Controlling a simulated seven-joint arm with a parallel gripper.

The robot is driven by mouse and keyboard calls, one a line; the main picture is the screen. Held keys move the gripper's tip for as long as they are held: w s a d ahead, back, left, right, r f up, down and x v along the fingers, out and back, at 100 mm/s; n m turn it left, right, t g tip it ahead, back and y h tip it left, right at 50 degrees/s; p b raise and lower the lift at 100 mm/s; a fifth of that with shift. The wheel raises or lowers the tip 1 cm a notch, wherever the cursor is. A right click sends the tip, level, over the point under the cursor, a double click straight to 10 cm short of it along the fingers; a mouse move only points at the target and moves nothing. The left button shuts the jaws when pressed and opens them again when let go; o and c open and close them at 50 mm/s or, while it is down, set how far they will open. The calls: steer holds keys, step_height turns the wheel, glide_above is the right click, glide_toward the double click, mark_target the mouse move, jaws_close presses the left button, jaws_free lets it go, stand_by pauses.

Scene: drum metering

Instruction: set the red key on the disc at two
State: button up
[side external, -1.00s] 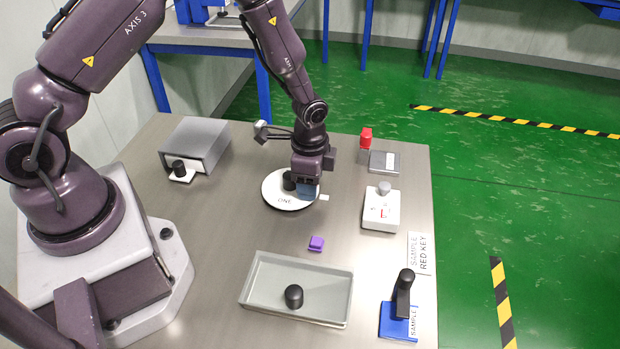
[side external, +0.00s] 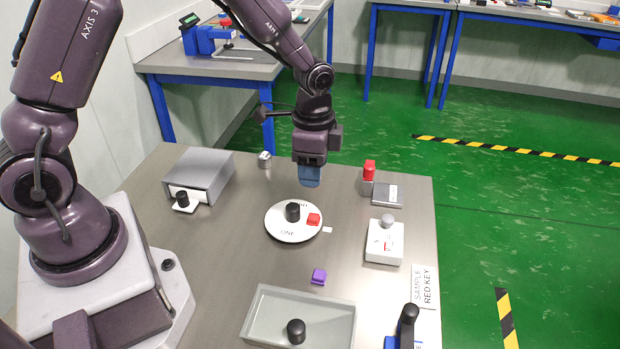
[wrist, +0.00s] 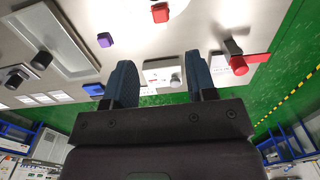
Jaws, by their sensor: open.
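The white disc (side external: 281,233) lies on the metal table with a black knob (side external: 292,211) at its middle. The word ONE reads on its front part; another label at the back is partly hidden. The red key (side external: 313,219) rests on the right part of the disc, beside a small white tab on the table. My gripper (side external: 309,183) is above and behind the key, apart from it and empty. In the wrist view my gripper (wrist: 160,58) has its two fingers spread, and the red key (wrist: 160,13) shows on the disc at the top edge.
A purple block (side external: 319,276) and a grey tray (side external: 254,325) are in front of the disc. A white box with a grey knob (side external: 384,246) and a red-capped post (side external: 369,170) stand right. A grey housing (side external: 207,171) stands left. Bare table surrounds the disc.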

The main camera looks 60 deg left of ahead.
steer(key=s+r+n+t, duration=0.5)
steer(key=s+r+n, duration=0.4)
steer(key=s+r, duration=0.9)
step_height(320, 180, up, 3)
steer(key=shift+s+r+t, duration=0.1)
steer(key=shift+s+t, duration=0.2)
steer(key=shift+s, duration=0.05)
